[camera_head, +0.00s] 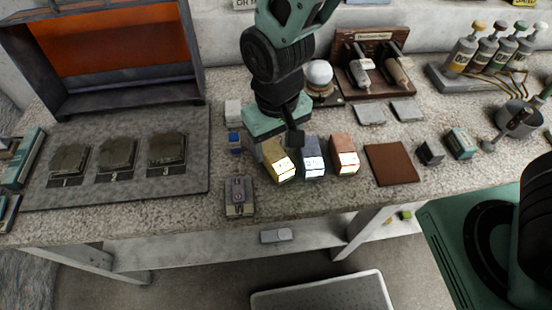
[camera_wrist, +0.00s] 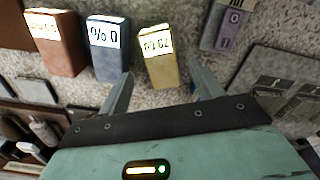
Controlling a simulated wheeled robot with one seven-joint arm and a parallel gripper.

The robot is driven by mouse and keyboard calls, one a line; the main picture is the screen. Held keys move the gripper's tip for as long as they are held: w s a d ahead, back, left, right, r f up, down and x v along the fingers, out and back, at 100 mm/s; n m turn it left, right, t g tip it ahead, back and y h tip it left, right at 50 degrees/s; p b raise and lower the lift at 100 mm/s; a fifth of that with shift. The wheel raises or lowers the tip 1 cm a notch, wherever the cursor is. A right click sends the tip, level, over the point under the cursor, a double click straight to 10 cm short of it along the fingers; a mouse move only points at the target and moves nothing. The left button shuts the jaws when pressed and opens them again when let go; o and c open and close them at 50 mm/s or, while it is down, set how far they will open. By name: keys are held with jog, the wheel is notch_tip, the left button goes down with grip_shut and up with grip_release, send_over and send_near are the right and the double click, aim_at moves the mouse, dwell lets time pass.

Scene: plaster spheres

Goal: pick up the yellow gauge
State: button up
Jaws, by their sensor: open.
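The yellow gauge (camera_head: 277,159) is a small block with a lit white face, standing on the stone bench at the left end of a row of three. In the wrist view the yellow gauge (camera_wrist: 160,58) lies between the two fingers, beyond their tips or close to them. A blue-grey gauge (camera_head: 312,160) stands right beside it, and a reddish-brown gauge (camera_head: 344,155) is farther right. My gripper (camera_wrist: 162,82) is open and empty, above the bench just behind the row. In the head view my gripper (camera_head: 290,138) partly hides the gauges' back ends.
A grey box (camera_head: 239,197) lies left of the yellow gauge, near the front edge. A small blue block (camera_head: 235,142) is behind it. A brown pad (camera_head: 391,164) lies to the right. A slate mat (camera_head: 120,160) with several dark plates covers the left.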

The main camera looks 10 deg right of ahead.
aim_at(276, 156)
jog(key=shift+a+f+p, duration=0.1)
jog(key=shift+f+p, duration=0.2)
jog(key=shift+f, duration=2.65)
jog(key=shift+f, duration=0.25)
jog(key=c, duration=1.3)
jog(key=shift+o, duration=0.2)
notch_tip(276, 156, up, 11)
jog(key=shift+f, duration=0.2)
